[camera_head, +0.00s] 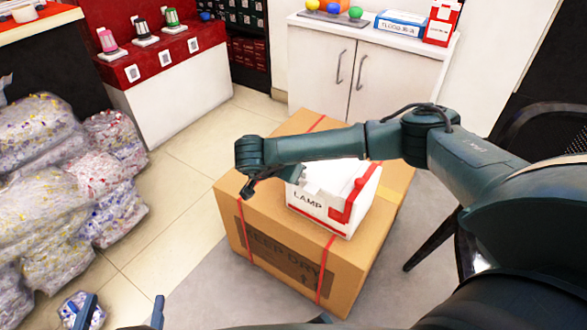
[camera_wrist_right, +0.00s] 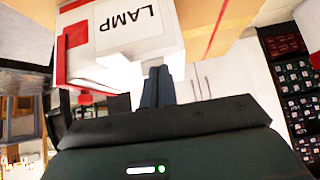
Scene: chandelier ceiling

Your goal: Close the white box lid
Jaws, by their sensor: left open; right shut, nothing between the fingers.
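The white box (camera_head: 332,222) with red trim and the word LAMP stands on a large cardboard box, its top open. My right arm crosses in front of it and hides part of its top and far side. In the right wrist view the white box (camera_wrist_right: 150,42) appears upside down, with a white flap (camera_wrist_right: 115,75) close beside the shut fingers (camera_wrist_right: 158,72); contact cannot be told. My left gripper (camera_head: 122,310) is open at the bottom left, away from the box.
The cardboard box (camera_head: 285,255) with red straps stands on a grey mat. Filled clear bags (camera_head: 45,180) are piled at the left. A white cabinet (camera_head: 365,75) stands behind, and a black chair (camera_head: 435,240) is at the right. Tiled floor (camera_head: 185,215) is clear left of the cardboard box.

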